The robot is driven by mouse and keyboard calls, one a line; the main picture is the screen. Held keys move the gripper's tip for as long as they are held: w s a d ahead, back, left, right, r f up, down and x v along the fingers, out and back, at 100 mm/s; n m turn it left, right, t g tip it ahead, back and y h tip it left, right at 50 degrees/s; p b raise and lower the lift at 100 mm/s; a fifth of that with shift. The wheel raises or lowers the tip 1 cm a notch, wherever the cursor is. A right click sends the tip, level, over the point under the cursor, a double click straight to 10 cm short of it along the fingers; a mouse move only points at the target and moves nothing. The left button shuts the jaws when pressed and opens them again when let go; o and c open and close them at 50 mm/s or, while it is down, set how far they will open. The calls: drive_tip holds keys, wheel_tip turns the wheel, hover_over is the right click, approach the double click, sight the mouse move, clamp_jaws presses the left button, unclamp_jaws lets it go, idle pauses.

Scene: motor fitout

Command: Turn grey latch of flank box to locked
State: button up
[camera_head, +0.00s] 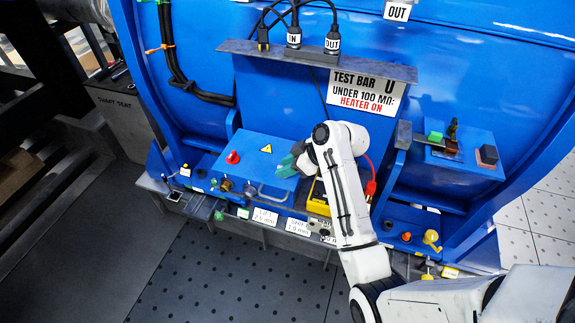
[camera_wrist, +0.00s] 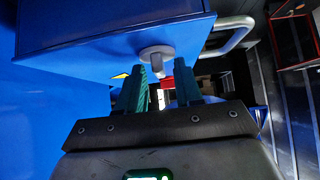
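The blue flank box (camera_head: 254,160) has a red knob and a yellow warning triangle on top, and a grey bar handle at its front. My gripper (camera_head: 290,165) is at its right side. In the wrist view, the grey latch (camera_wrist: 157,57) sticks out of the blue box wall (camera_wrist: 110,45) as a round boss with a short tab. My gripper (camera_wrist: 163,68) is open, with its teal fingers apart. The latch tab shows between and just beyond the fingertips, and I see no clear contact. The latch is hidden in the head view.
A yellow meter (camera_head: 321,199) with a red lead lies under my arm. The grey bar handle (camera_wrist: 233,35) is right of the latch in the wrist view. A grey overhead shelf (camera_head: 320,62) carries black cables behind. Labelled cards (camera_head: 265,216) line the front ledge.

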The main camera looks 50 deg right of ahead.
clamp_jaws()
drive_tip(key=shift+m, duration=0.3)
drive_tip(key=m+h+p, duration=0.1)
drive_tip(key=m+h, duration=0.1)
drive_tip(key=shift+s+a+m+t+p, duration=0.1)
drive_tip(key=shift+a+m+t+p, duration=0.15)
drive_tip(key=shift+m+t+p, duration=0.1)
drive_tip(key=m+h, duration=0.2)
drive_tip(key=m+h+p, duration=0.1)
drive_tip(key=m+h, duration=0.1)
drive_tip(key=shift+a+f, duration=0.1)
drive_tip(key=shift+a, duration=0.1)
drive_tip(key=m+g+h+b, duration=0.1)
drive_tip(key=m, duration=0.1)
drive_tip(key=m+g+h, duration=0.1)
drive_tip(key=m+h, duration=0.1)
drive_tip(key=m, duration=0.1)
drive_tip(key=shift+a+f+g+b, duration=0.15)
drive_tip(key=shift+f+g+b, duration=0.1)
drive_tip(key=shift+b, duration=0.1)
drive_tip(key=m+g+b, duration=0.1)
drive_tip(key=m+g+h+b, duration=0.1)
drive_tip(key=m, duration=0.1)
drive_tip(key=m+g+h+b, duration=0.1)
drive_tip(key=m, duration=0.1)
drive_tip(key=shift+w+a+b, duration=0.15)
drive_tip(key=shift+w+b, duration=0.15)
drive_tip(key=shift+b, duration=0.05)
drive_tip(key=shift+m+g, duration=0.35)
drive_tip(key=shift+g, duration=0.05)
